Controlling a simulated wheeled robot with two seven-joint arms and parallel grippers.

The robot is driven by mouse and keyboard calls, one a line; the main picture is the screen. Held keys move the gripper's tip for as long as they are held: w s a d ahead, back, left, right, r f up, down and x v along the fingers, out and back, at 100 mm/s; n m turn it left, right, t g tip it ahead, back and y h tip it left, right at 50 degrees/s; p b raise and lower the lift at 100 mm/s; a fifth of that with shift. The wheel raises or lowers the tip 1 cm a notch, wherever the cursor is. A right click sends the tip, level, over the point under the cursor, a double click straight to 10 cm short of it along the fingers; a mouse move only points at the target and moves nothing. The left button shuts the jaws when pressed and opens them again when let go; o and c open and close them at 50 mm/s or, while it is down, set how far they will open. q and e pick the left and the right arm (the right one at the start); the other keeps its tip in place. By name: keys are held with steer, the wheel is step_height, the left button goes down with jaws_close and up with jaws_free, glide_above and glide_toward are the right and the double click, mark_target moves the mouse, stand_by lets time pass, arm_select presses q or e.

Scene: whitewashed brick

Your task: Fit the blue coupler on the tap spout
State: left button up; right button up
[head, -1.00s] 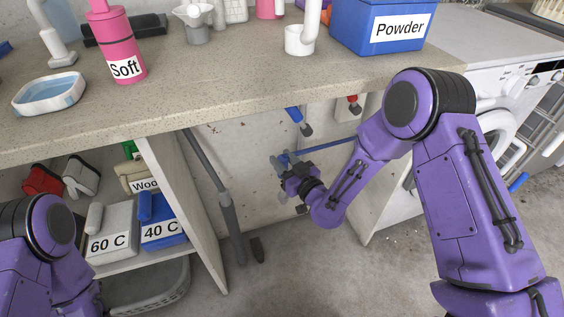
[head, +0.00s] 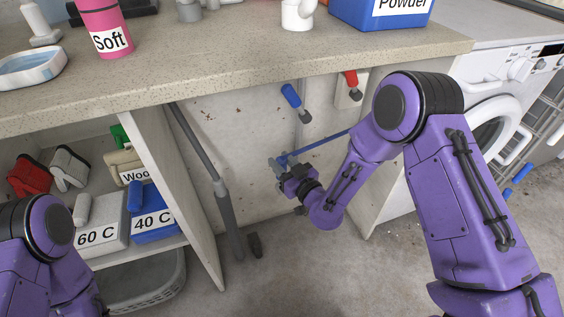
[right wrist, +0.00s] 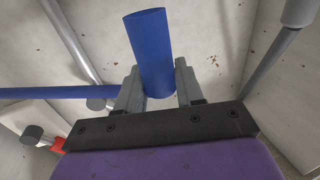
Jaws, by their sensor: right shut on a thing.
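The blue coupler (head: 283,158) is between the fingers of my right gripper (head: 279,164), under the worktop. In the right wrist view the coupler (right wrist: 151,45) is a blue cylinder standing up between the two grey fingers (right wrist: 158,88), which are shut on it. A blue hose (head: 325,143) runs from it to the right in the head view. The blue tap (head: 291,96) with its grey spout (head: 303,115) is on the wall above the gripper, apart from the coupler. My left gripper is outside the picture; only its arm shows at lower left.
A red tap (head: 351,80) is right of the blue one. The worktop (head: 200,85) overhangs both. A grey drain pipe (head: 222,190) and a cabinet side panel (head: 175,190) stand left of the gripper. A washing machine (head: 490,120) stands at right.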

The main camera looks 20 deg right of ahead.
steer(key=shift+f+b, duration=1.9)
steer(key=shift+f, duration=0.3)
steer(key=o, duration=1.2)
steer(key=p+v, duration=0.1)
steer(key=v, duration=0.9)
steer(key=shift+s+d, duration=0.1)
steer(key=shift+s, duration=0.2)
